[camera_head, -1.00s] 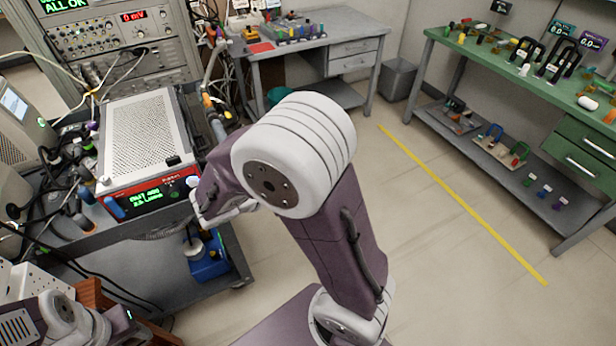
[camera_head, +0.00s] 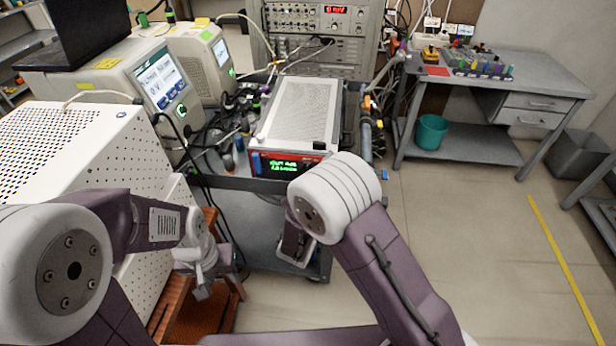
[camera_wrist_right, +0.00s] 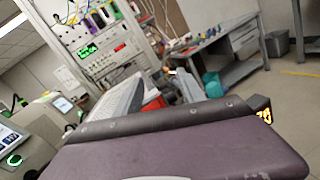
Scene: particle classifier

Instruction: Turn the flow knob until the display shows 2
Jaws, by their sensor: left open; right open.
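The red-fronted instrument (camera_head: 258,165) with a light perforated top stands on the grey cart in the head view. Its front has a green-lit display (camera_head: 285,166) whose text is too small to read surely. My left gripper (camera_head: 203,288) is open and empty, low at the left, in front of the white perforated box. My right gripper (camera_head: 298,252) is open, mostly hidden behind its own wrist, in front of the cart and below the instrument. No fingers show in the right wrist view.
White monitors (camera_head: 135,80) and a white perforated box (camera_head: 75,140) stand at the left. Cables clutter the cart beside the instrument. A rack (camera_head: 320,45) stands behind. A grey desk (camera_head: 535,75) and a teal bin (camera_head: 431,131) are at the right.

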